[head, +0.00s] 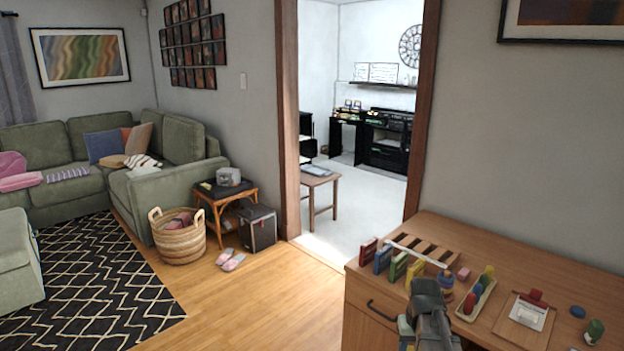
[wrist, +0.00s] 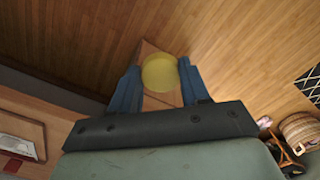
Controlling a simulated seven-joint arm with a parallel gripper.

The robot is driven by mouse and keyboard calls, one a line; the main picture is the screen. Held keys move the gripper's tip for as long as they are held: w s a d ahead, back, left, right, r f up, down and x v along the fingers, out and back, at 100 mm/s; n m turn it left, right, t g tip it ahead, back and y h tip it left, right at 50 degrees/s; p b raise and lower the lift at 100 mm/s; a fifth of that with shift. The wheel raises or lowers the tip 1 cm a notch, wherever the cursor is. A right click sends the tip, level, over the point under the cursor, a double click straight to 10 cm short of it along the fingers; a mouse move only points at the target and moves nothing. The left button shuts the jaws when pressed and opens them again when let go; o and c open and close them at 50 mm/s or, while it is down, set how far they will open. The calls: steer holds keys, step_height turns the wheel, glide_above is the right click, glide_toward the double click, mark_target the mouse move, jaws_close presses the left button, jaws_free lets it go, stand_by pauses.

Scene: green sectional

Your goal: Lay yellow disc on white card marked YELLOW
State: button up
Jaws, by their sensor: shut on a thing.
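My gripper (wrist: 160,88) is shut with the yellow disc (wrist: 160,72) between its two blue fingers in the wrist view. A tan wooden shape shows behind the disc; I cannot tell what it is. In the head view my gripper (head: 408,328) is low at the front left of the wooden cabinet (head: 480,340), and the disc is mostly or wholly hidden there. I cannot make out a white card marked YELLOW in either view. A clipboard (head: 525,315) with white paper and a red clip lies on the cabinet top, its writing too small to read.
On the cabinet top stand several coloured upright blocks (head: 384,258), a slatted wooden rack (head: 425,250), a tray of coloured pegs (head: 474,300), a pink block (head: 463,273), a blue piece (head: 577,311) and a green object (head: 594,331). The back right of the top is clear.

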steer(key=shift+n, duration=0.4)
steer(key=s+a, duration=0.2)
steer(key=a, duration=0.1)
steer(key=shift+s+a+f, duration=0.15)
steer(key=shift+s, duration=0.1)
step_height(320, 180, up, 10)
steer(key=m, duration=0.9)
glide_above(530, 308)
steer(key=s+a, duration=0.3)
steer(key=shift+s+a+f+m, duration=0.1)
steer(key=shift+f+m, duration=0.65)
steer(key=shift+f, duration=1.75)
steer(key=shift+s+f+m, duration=0.1)
steer(key=shift+f+m, duration=0.65)
steer(key=shift+f, duration=1.75)
steer(key=shift+f, duration=0.1)
steer(key=o, duration=1)
